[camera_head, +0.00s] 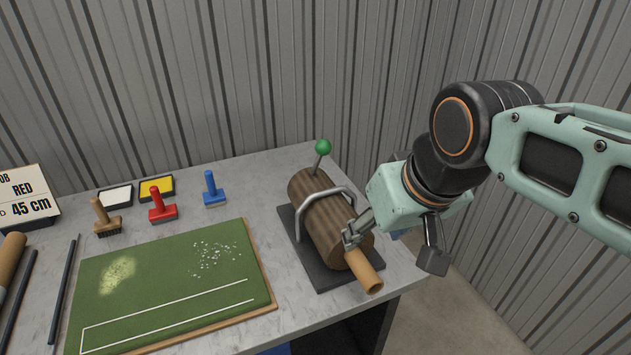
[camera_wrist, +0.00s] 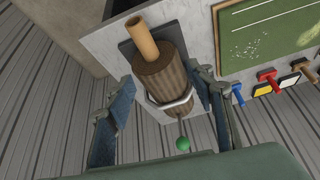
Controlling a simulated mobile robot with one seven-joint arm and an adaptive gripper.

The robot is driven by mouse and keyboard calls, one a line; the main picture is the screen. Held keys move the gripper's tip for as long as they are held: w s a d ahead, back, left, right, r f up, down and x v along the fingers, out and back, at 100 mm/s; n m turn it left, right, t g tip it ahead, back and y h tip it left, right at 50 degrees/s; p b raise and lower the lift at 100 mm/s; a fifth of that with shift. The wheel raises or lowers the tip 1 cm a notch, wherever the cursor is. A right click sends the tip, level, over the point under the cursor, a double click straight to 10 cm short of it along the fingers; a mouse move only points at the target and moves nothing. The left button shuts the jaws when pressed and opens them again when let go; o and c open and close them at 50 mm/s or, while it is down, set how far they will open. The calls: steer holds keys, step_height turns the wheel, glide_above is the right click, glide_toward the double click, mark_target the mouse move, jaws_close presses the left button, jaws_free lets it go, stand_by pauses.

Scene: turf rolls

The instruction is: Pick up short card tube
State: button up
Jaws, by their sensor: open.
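A tan card tube (camera_head: 364,271) sticks out of the near end of a brown ribbed roll (camera_head: 325,220); the rest of its length is hidden inside the roll. The tube (camera_wrist: 141,38) also shows in the wrist view, above the roll (camera_wrist: 165,78). My gripper (camera_head: 394,246) is open and empty. In the head view one finger overlaps the roll's near end, and the other is to the right, past the table edge. In the wrist view the fingers (camera_wrist: 162,80) appear either side of the roll. I cannot tell whether the near finger touches anything.
The roll lies on a dark base (camera_head: 296,243) under a metal clamp (camera_head: 305,200) with a green-knobbed lever (camera_head: 323,147). A green turf board (camera_head: 170,285) lies left, with stamps and pads (camera_head: 157,187) behind. Another tan tube (camera_head: 10,256) and dark rods lie far left. Corrugated walls stand behind and right.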

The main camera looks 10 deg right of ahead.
steer(key=n+b, duration=0.1)
steer(key=b, duration=0.3)
glide_toward(361, 260)
steer(key=shift+g, duration=0.4)
steer(key=b+x, duration=0.1)
steer(key=x, duration=0.3)
steer(key=shift+a, duration=0.2)
steer(key=shift+w+d+b+x, duration=0.15)
steer(key=shift+b+x, duration=0.1)
steer(key=shift+x, duration=0.8)
steer(key=shift+w+d+b+x, duration=0.15)
steer(key=shift+b+x, duration=0.15)
steer(key=shift+x, duration=0.75)
steer(key=shift+w+a+b+x, duration=0.1)
steer(key=shift+b+x, duration=0.15)
steer(key=shift+x, duration=0.8)
steer(key=shift+r, duration=0.15)
steer(key=c, duration=1.3)
steer(key=shift+r, duration=0.1)
